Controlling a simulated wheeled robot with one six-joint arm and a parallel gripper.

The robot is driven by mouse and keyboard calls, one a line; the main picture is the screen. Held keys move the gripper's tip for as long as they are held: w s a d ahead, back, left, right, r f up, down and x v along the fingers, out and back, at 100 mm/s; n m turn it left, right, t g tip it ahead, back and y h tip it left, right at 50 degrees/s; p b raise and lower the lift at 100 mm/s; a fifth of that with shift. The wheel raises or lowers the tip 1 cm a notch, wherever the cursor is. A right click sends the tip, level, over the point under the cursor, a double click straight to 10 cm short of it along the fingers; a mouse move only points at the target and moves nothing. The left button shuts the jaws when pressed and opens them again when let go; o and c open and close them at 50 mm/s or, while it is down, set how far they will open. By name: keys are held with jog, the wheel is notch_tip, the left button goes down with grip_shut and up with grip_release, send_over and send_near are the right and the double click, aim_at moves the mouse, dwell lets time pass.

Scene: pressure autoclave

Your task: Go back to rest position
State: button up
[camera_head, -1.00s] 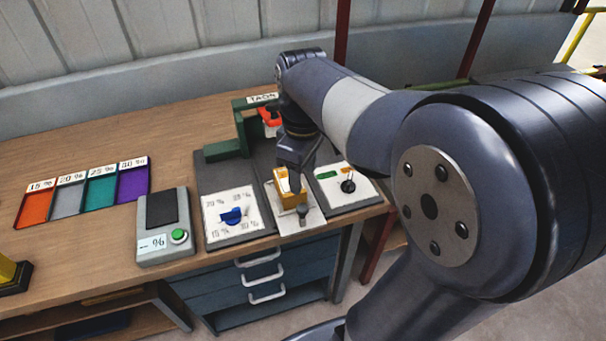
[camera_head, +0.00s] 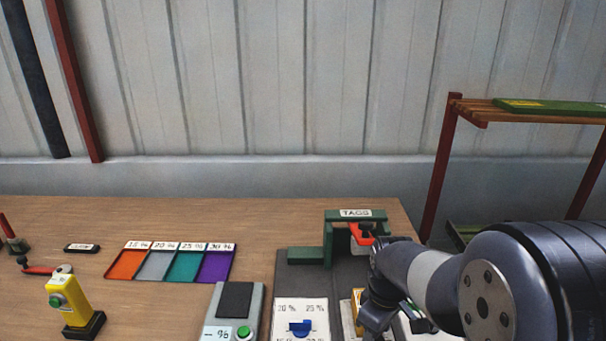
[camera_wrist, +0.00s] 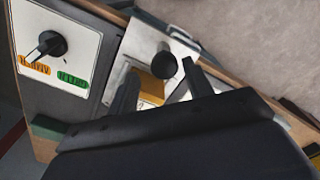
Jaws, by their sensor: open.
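My gripper (camera_head: 385,322) is low at the bottom right of the head view, over the right part of the workbench, mostly hidden behind my arm. In the wrist view its two dark fingers (camera_wrist: 160,88) stand apart, with an orange-yellow block (camera_wrist: 150,88) seen beyond and between them. A dark round knob (camera_wrist: 164,65) on a pale plate shows just past the fingertips. I cannot tell whether the fingers touch the block. The same yellow block (camera_head: 357,302) shows partly in the head view, left of my gripper.
A green TAGS stand (camera_head: 328,240) with a red piece is behind my gripper. A blue dial (camera_head: 301,328), a grey percent box (camera_head: 235,300), coloured trays (camera_head: 170,265) and a yellow post with a green button (camera_head: 67,305) are to the left. A wooden shelf (camera_head: 480,115) stands at the right.

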jog(key=shift+w, duration=0.55)
